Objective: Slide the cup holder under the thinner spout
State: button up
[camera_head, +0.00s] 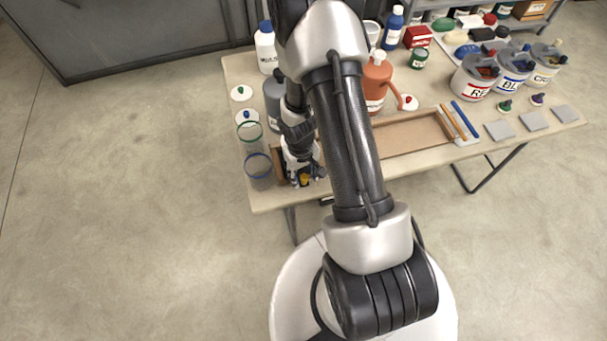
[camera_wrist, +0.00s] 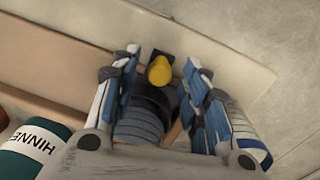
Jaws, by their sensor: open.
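My gripper (camera_head: 303,176) is low over the near left part of the table, at the left end of a long wooden tray. In the wrist view my gripper (camera_wrist: 160,66) is open, with a finger on each side of a yellow knob (camera_wrist: 159,70) on a dark part. Contact cannot be told. The knob also shows in the head view (camera_head: 304,180). Whether it belongs to the cup holder cannot be told; the holder is largely hidden. A green and white container (camera_wrist: 32,145) with a partly visible label reading "HINNE" lies at the wrist view's lower left. No spout is clearly visible.
Clear cups with a green rim (camera_head: 249,131) and a blue rim (camera_head: 258,166) stand left of my gripper. The wooden tray (camera_head: 412,133) runs right behind my arm. An orange can (camera_head: 377,80) and labelled tubs (camera_head: 474,78) stand farther back. The near table edge is close.

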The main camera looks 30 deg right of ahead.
jog(key=shift+c, duration=0.3)
grip_shut()
dwell(0.5)
